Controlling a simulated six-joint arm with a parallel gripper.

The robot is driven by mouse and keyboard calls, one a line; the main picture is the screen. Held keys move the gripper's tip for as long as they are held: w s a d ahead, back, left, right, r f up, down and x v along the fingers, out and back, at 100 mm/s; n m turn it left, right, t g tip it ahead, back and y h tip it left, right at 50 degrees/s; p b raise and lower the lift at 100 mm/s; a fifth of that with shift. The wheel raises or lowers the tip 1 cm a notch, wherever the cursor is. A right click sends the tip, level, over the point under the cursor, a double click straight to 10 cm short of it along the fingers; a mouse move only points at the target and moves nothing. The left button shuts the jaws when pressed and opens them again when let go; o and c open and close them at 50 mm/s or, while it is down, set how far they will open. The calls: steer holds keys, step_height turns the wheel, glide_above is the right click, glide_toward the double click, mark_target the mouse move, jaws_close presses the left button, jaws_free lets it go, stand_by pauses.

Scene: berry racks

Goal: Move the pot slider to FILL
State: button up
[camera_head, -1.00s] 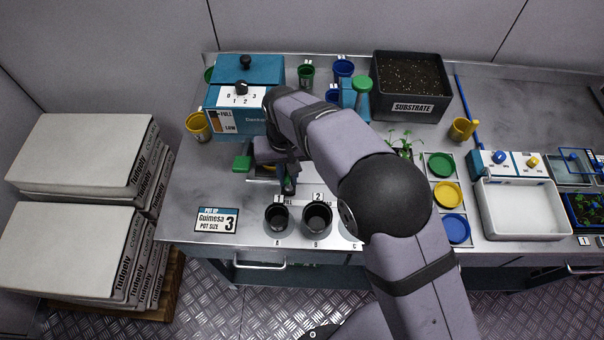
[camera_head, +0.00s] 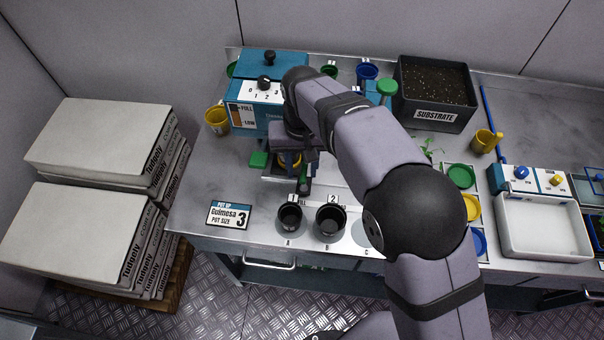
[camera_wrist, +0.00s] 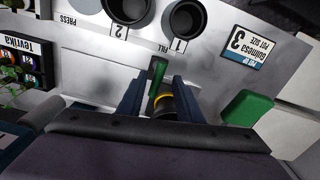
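The pot slider shows as a dark green upright handle (camera_head: 304,187), with a yellow pot (camera_wrist: 164,103) close by it. Most of the slider is hidden under my gripper. In the wrist view its green handle (camera_wrist: 157,72) stands between my gripper's two blue fingers (camera_wrist: 160,96), with gaps on both sides. My gripper (camera_head: 297,165) is open, low over the slider. The printed word FILL (camera_wrist: 164,47) lies on the plate near hole 1, just beyond the handle.
Two black pots (camera_head: 289,217) (camera_head: 330,222) sit at A and B by the front edge. A green block (camera_head: 259,159) is left of the slider. The blue dispenser (camera_head: 263,117) stands behind. A sign reading Guimesa, pot size 3 (camera_head: 229,215), lies front left.

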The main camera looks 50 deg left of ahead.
steer(key=shift+r+b, duration=0.35)
steer(key=shift+r, duration=1.5)
steer(key=shift+w+d, duration=0.1)
steer(key=shift+w, duration=0.1)
steer(key=w+d+m, duration=0.3)
steer(key=w+d, duration=0.5)
steer(key=d, duration=0.5)
steer(key=w+d+m, duration=0.2)
steer(key=w+d, duration=0.6)
steer(key=d, duration=0.4)
steer(key=s+d+f+m, duration=0.1)
steer(key=s+d+m, duration=0.1)
steer(key=d, duration=0.6)
steer(key=s+d+f+m, duration=0.1)
steer(key=s+d, duration=0.3)
steer(key=d, duration=0.4)
steer(key=s+d+f+m, duration=0.1)
steer(key=s+d+m, duration=0.1)
steer(key=d, duration=0.7)
steer(key=shift+s+f+m, duration=0.3)
steer(key=shift+s+m, duration=0.1)
steer(key=shift+s, duration=0.45)
